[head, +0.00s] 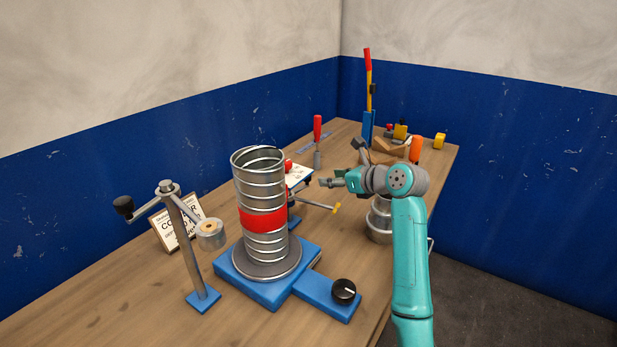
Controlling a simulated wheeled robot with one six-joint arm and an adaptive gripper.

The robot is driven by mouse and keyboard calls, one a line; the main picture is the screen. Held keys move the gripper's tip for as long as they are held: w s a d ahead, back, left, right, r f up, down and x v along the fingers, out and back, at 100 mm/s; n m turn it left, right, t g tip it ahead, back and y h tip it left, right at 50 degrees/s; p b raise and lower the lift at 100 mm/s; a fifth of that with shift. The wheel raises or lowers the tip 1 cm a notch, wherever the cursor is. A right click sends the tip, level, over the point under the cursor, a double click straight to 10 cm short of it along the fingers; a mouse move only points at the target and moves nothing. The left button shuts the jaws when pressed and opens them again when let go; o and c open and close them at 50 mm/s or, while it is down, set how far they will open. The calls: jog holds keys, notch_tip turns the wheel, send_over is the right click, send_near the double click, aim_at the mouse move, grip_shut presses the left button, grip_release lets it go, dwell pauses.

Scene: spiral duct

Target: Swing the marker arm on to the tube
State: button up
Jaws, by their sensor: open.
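The tube (260,190) is a ribbed spiral metal duct with a red band. It stands upright on a round grey plate on a blue base (265,287). Just right of the tube, a thin metal arm with a yellow tip (336,208) points right, away from it. This looks like the marker arm; its post is partly hidden behind the tube. At the left, a post with a black-knobbed crank carries a metal cylinder (210,234) on a short arm, apart from the tube. My gripper (326,182) is open and empty, right of the tube and above the yellow-tipped arm.
A black dial (343,291) sits on the base's front extension. A sign (177,222) stands behind the crank post. Metal cups (380,222) stand beside my arm. A red-handled tool (317,140), a tall red-and-yellow lever (368,85) and small items stand farther back.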

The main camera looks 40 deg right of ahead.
aim_at(310, 177)
jog(key=x, duration=0.9)
jog(key=shift+w+f, duration=0.2)
jog(key=shift+w, duration=0.05)
jog(key=shift+c, duration=0.2)
jog(key=shift+a, duration=0.1)
grip_shut()
